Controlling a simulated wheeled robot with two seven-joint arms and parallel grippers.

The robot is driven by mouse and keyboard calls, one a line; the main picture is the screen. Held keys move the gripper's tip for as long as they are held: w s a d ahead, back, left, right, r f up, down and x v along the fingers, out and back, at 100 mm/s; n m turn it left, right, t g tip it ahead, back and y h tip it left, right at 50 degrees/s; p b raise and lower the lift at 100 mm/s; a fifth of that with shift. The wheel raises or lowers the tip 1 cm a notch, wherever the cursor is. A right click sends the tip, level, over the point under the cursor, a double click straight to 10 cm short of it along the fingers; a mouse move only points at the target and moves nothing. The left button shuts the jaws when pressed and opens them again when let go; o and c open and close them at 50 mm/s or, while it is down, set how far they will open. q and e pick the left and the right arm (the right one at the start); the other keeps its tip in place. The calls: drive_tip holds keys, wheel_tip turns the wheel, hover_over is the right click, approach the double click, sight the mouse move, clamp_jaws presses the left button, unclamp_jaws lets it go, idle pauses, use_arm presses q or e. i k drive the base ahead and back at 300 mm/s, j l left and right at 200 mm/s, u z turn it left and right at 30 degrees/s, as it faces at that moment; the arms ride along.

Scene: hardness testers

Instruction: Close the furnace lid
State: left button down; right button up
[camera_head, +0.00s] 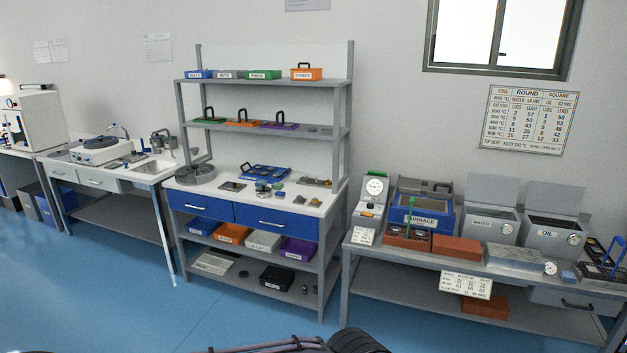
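The furnace (422,216) is a blue box labelled FURNACE on the right bench. A grey panel with a dark handle (438,187) shows at its top and back, probably the lid; at this size I cannot tell how far open it stands. Neither of my grippers is in view. Only a dark rounded part and some cables, likely mine, show at the bottom edge.
Right of the furnace stand a WATER tank (489,229) and an OIL tank (551,239), each with a grey panel raised behind. Reddish bricks (456,248) and a tester (372,205) stand near the furnace. Blue floor (240,325) is clear in front of the benches.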

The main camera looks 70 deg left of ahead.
sight(406, 185)
drive_tip(key=u, duration=1.95)
drive_tip(key=i+l+u, duration=0.2)
drive_tip(key=i+u, duration=0.15)
drive_tip(key=i+l+u, duration=0.35)
drive_tip(key=i, duration=0.2)
drive_tip(key=i+l+u, duration=0.1)
drive_tip(key=i+l, duration=1)
drive_tip(key=i+l+u, duration=0.15)
drive_tip(key=i+l, duration=0.95)
drive_tip(key=l, duration=0.15)
